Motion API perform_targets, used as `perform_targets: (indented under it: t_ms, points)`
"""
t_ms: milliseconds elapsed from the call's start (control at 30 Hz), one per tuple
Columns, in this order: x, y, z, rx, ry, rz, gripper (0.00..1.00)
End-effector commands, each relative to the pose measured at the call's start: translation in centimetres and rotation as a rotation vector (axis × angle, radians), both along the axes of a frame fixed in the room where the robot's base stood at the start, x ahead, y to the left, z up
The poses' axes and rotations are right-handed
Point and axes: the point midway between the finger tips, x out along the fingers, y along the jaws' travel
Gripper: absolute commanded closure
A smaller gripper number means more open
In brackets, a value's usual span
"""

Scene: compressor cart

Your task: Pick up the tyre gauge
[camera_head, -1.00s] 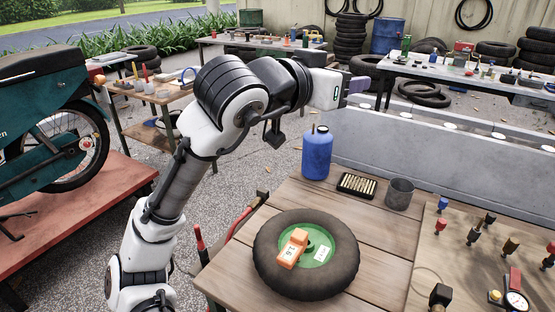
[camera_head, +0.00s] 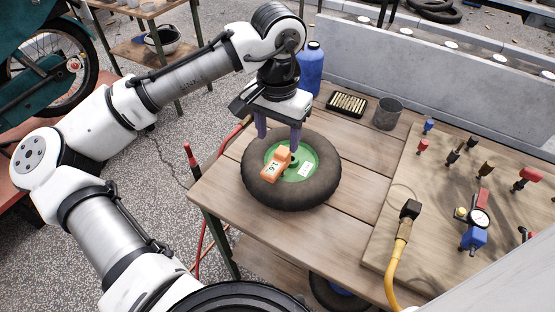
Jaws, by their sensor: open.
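An orange handheld device with a small marked face, which looks like the tyre gauge (camera_head: 274,165), lies tilted on the green hub (camera_head: 300,172) of a small black-tyred wheel (camera_head: 318,187). The wheel lies flat on the wooden table. My gripper (camera_head: 279,134) points down just above the back part of the wheel, behind the orange device in the picture. Its two purple fingers are apart, with nothing seen between them. I cannot tell how high the fingertips are above the wheel.
A blue bottle (camera_head: 311,70), a black tray of brass pieces (camera_head: 347,104) and a grey metal cup (camera_head: 388,114) stand behind the wheel. A board (camera_head: 430,215) at right carries fittings, a dial gauge (camera_head: 479,218) and a yellow hose (camera_head: 396,265). Bare planks lie in front of the wheel.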

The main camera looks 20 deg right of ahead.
Motion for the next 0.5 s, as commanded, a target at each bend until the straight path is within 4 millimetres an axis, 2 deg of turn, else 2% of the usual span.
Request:
perform_targets:
  t_ms: [100,367,500]
  points:
    - [0.0,0.0,-1.8,0.0,0.0,0.001,0.44]
    - [-0.1,-0.1,-3.7,0.0,0.0,-0.001,0.44]
    - [-0.3,-0.3,-5.6,0.0,0.0,-0.001,0.44]
